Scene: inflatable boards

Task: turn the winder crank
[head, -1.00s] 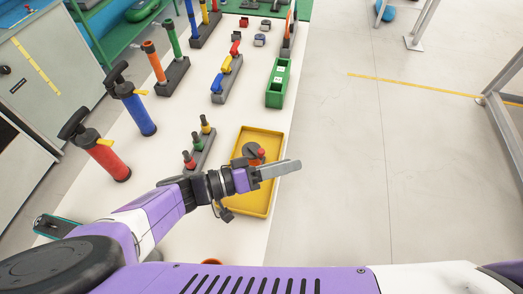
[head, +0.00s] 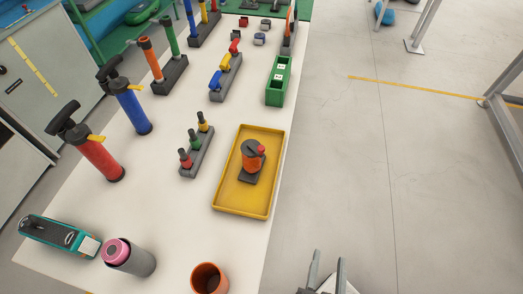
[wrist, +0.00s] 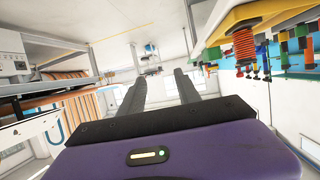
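The winder (head: 251,160) is a small orange body on a dark base with a dark top and a red knob (head: 260,150). It stands in a yellow tray (head: 229,197) on the white table, unobstructed in the head view. My gripper (head: 327,262) is at the bottom edge of the head view, right of the table's edge and well apart from the winder. Its two fingers are spread with nothing between them. The wrist view also shows the spread, empty fingers (wrist: 160,88), aimed at the room.
An orange cup (head: 208,279), a pink-topped grey cylinder (head: 128,257) and a teal device (head: 58,235) stand on the near table. Red (head: 97,154) and blue (head: 133,108) pumps stand left. A peg rack (head: 195,150) is left of the tray.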

